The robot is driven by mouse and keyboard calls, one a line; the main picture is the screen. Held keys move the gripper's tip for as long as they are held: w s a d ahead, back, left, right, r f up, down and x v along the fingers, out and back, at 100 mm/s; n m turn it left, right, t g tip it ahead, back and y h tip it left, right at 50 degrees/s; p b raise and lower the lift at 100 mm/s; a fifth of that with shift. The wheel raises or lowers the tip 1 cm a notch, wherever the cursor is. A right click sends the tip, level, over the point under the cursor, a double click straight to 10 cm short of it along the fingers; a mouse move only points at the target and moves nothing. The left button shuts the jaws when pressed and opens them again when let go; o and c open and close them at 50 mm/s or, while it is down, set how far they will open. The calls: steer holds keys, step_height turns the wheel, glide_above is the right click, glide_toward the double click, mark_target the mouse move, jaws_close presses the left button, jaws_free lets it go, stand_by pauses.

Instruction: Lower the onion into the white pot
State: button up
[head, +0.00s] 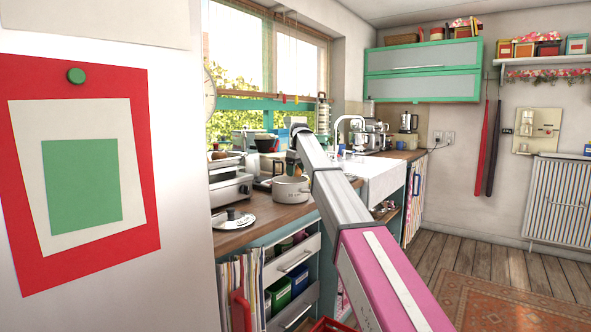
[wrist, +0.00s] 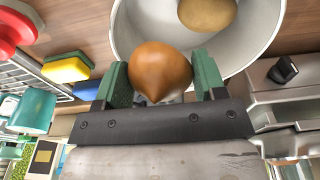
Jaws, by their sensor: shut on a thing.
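The onion (wrist: 160,71) is orange-brown with a pointed tip. In the wrist view it sits between the two green fingers of my gripper (wrist: 162,82), which is shut on it. The white pot (wrist: 128,32) lies behind the onion in that view, and the onion overlaps its near rim. A round tan item (wrist: 207,13) is inside the pot. In the head view the white pot (head: 291,190) stands on the wooden counter, left of my arm.
A pot lid (head: 232,220) lies on the counter at the front. The sink (head: 378,178) is to the right.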

steer(key=shift+f, duration=0.6)
steer(key=shift+s+f, duration=0.25)
steer(key=shift+f, duration=0.65)
steer(key=shift+w+f, duration=0.15)
steer(key=shift+r, duration=0.25)
steer(key=shift+w+f, duration=0.1)
steer(key=shift+f, duration=0.05)
steer(key=o, duration=1)
steer(key=shift+o, duration=0.2)
